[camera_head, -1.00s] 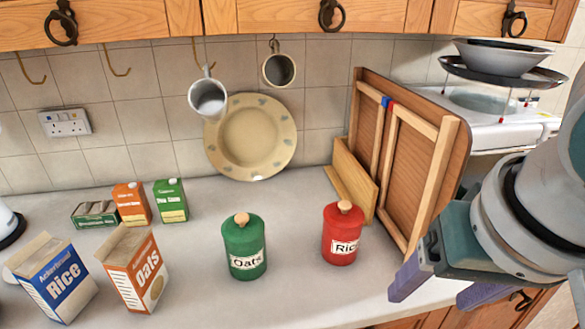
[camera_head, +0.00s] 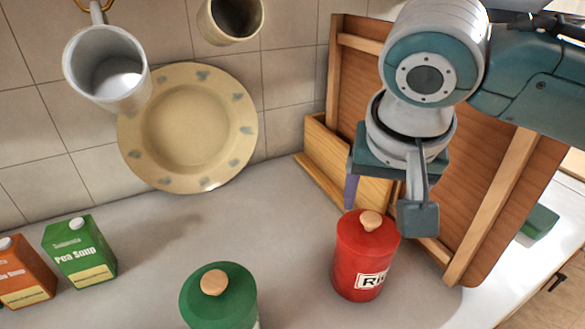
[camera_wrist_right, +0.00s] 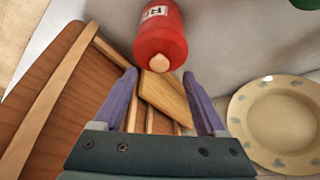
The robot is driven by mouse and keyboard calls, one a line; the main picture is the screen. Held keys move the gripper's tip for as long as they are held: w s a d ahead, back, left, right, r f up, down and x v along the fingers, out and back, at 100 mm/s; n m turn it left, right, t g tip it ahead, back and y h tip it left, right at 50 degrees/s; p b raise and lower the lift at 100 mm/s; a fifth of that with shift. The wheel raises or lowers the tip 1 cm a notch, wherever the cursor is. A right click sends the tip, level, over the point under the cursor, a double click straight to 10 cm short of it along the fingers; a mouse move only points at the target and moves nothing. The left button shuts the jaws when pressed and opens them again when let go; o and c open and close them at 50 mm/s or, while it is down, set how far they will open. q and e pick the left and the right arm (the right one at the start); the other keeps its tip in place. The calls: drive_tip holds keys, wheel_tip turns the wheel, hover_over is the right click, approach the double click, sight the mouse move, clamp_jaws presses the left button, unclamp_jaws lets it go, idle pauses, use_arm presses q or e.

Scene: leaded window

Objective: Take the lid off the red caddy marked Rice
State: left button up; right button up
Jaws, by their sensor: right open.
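The red caddy (camera_head: 362,268) with a partly visible label stands upright on the worktop. Its red lid (camera_head: 366,233) is on, with a round wooden knob (camera_head: 371,220) on top. My right gripper (camera_head: 378,197) is open and empty, pointing down just above and behind the caddy. In the right wrist view the caddy (camera_wrist_right: 160,32) and its knob (camera_wrist_right: 160,62) lie beyond the purple fingertips (camera_wrist_right: 163,82), apart from them. My left gripper is not in view.
A green caddy (camera_head: 222,301) stands left of the red one. Wooden boards (camera_head: 500,200) and a wooden box (camera_head: 330,160) lean close behind my right gripper. A plate (camera_head: 190,130) stands against the tiles, with mugs hanging above. Cartons (camera_head: 80,252) stand at left.

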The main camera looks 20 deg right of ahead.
sight(372, 217)
drive_tip(key=shift+x, duration=2.7)
drive_tip(key=shift+w+d+r, duration=0.1)
drive_tip(key=shift+w, duration=0.05)
clamp_jaws()
